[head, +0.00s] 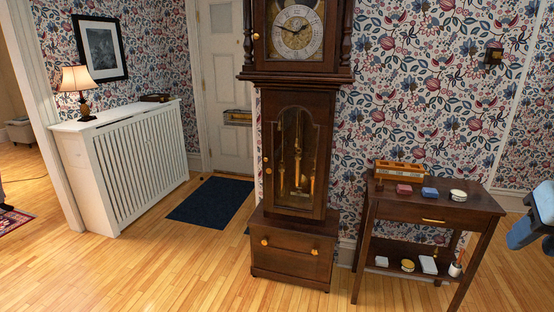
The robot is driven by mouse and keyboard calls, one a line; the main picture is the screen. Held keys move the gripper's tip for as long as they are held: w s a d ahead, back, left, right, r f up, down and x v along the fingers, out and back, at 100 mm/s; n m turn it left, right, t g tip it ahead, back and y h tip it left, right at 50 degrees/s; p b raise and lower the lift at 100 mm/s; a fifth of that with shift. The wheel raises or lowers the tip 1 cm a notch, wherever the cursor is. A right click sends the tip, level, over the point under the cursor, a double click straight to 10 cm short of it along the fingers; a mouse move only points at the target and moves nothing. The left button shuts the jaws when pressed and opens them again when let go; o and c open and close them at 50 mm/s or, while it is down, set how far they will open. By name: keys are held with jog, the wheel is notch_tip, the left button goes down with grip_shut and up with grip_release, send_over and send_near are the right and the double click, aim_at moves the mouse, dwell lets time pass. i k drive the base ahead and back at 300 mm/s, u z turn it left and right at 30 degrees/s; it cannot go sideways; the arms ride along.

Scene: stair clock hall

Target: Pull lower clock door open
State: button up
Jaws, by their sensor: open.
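The tall dark wooden clock (298,80) stands in the middle of the head view against the papered wall. Its lower door (318,185) has an arched glass pane, with brass weights and a pendulum behind it. The door looks shut, flush with the case. A small brass knob (266,159) sits on its left edge, with another small brass piece (268,171) just below. A blue and grey part of my arm (527,226) shows at the right edge, well apart from the clock. My gripper's fingers do not show.
A drawer front (290,258) with two knobs is under the door. A dark side table (425,208) with small items on top and shelf stands right of the clock. A white radiator cover (130,165) and dark mat (211,202) are left. The wooden floor in front is clear.

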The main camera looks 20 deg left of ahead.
aim_at(317, 105)
jog(key=u, duration=0.35)
jog(key=i, duration=1.1)
jog(key=u, duration=0.6)
jog(key=i, duration=0.6)
jog(key=u, duration=0.3)
jog(key=k, duration=0.9)
jog(key=u, duration=0.2)
jog(key=i, duration=0.9)
jog(key=z, duration=0.1)
